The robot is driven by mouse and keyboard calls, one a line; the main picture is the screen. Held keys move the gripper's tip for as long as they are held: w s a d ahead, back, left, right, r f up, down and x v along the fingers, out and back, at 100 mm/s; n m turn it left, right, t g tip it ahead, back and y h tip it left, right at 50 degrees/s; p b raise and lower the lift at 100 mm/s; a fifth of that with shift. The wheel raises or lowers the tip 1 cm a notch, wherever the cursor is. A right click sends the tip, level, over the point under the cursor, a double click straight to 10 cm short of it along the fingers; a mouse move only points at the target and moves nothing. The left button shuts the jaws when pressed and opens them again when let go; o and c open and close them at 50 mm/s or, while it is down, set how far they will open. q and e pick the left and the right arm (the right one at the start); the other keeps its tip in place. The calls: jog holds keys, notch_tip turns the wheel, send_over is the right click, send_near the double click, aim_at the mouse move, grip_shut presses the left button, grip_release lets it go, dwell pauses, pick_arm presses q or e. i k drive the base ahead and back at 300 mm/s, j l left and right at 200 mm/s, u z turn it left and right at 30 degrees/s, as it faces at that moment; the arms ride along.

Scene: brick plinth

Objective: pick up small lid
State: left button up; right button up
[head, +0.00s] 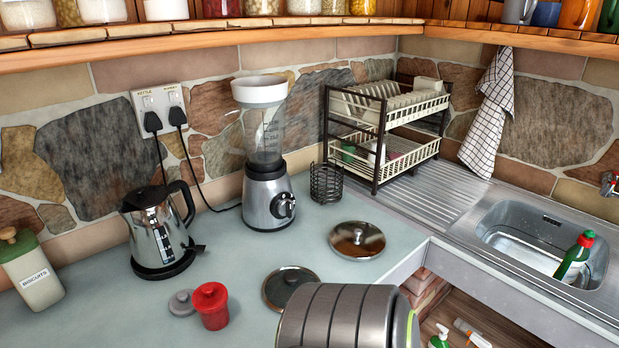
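A small grey lid (181,303) with a knob lies flat on the pale counter (110,315), just left of a red canister (210,306). The lid and canister are very close, and I cannot tell whether they touch. Two larger round lids lie to the right: a dark glass lid with a metal rim (289,286) and a shiny metal lid with a knob (357,240). Neither of my grippers is in view.
A dish rack (388,130) and sink (540,240) are at right. A grey ribbed shape (345,318), possibly mine, hides the front counter. Counter left of the lid is clear.

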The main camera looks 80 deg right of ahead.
aim_at(280, 285)
jog(key=z, duration=2.2)
jog(key=l, duration=0.1)
